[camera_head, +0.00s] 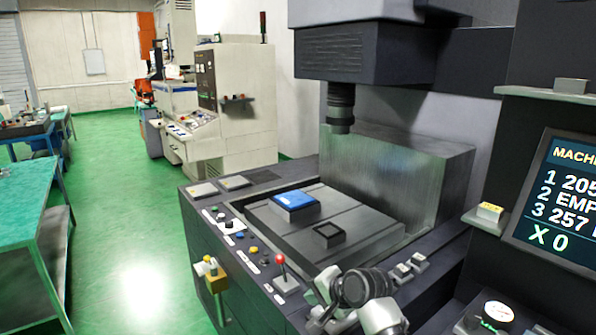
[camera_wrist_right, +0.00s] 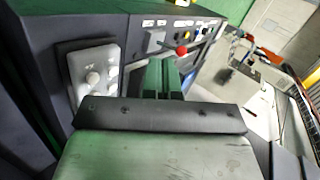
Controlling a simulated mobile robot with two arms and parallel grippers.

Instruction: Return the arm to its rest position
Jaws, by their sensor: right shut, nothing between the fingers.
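My right arm comes in at the bottom of the head view, in front of the dark machine (camera_head: 235,275). My right gripper (camera_head: 322,292) is partly hidden there by my own wrist, near the front edge of the machine and right of the red-knobbed lever (camera_head: 281,262). In the right wrist view the two fingers of the right gripper (camera_wrist_right: 163,75) lie together, shut, with nothing held. The red knob (camera_wrist_right: 181,50) shows beyond the fingertips there. My left gripper is not in view.
A dark spindle (camera_head: 340,108) hangs above. A screen (camera_head: 562,195) stands at the right. A green-topped table (camera_head: 25,195) is at the left, with clear green floor (camera_head: 135,240) between.

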